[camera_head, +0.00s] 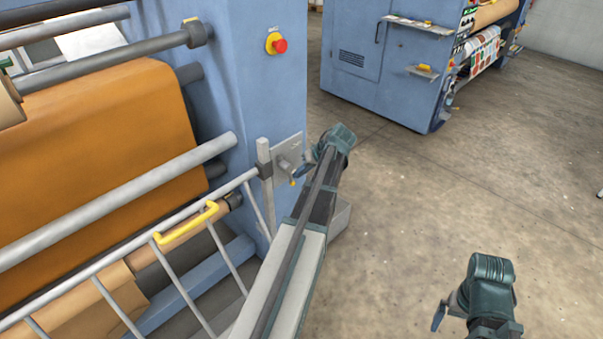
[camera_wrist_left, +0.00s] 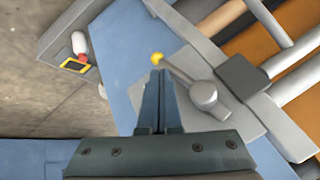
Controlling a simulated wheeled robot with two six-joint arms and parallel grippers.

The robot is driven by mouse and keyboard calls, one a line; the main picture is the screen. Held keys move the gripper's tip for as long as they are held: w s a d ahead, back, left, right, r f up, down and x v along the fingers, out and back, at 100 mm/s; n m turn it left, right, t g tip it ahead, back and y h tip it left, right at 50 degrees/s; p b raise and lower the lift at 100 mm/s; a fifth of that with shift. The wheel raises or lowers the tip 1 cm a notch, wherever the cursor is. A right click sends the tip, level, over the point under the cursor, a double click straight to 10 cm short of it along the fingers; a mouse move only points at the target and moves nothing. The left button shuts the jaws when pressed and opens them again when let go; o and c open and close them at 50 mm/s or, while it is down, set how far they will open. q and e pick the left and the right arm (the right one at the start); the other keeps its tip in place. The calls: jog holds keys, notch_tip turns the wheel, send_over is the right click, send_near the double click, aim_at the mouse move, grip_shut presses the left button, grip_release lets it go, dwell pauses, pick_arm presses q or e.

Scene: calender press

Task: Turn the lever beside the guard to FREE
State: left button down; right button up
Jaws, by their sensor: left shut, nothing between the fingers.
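The lever (camera_wrist_left: 182,74) is a thin grey rod on a round hub, ending in a yellow knob. The yellow knob also shows in the head view (camera_head: 292,183). The lever sits on a light grey plate (camera_head: 289,148) on the blue press frame, beside the guard (camera_head: 264,163). Marks on the plate are too small to read. My left gripper (camera_wrist_left: 159,76) is shut and empty, its tips close to the rod and knob; contact cannot be told. It shows small in the head view (camera_head: 300,170). My right gripper (camera_head: 438,317) is away at lower right; its jaw state is unclear.
The guard's rails and yellow handle (camera_head: 190,223) run to the lower left, before the rollers and orange sheet (camera_head: 110,150). A red emergency button (camera_head: 280,45) is on the frame above. Another blue machine (camera_head: 380,60) stands behind. The concrete floor at right is clear.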

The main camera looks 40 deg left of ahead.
pick_arm(q)
jog(key=shift+s+f+g+b, duration=0.5)
jog(key=shift+b, duration=0.25)
jog(key=shift+r, duration=0.1)
jog(key=shift+r+p, duration=0.85)
jog(key=shift+p, duration=0.1)
jog(key=shift+w, duration=0.2)
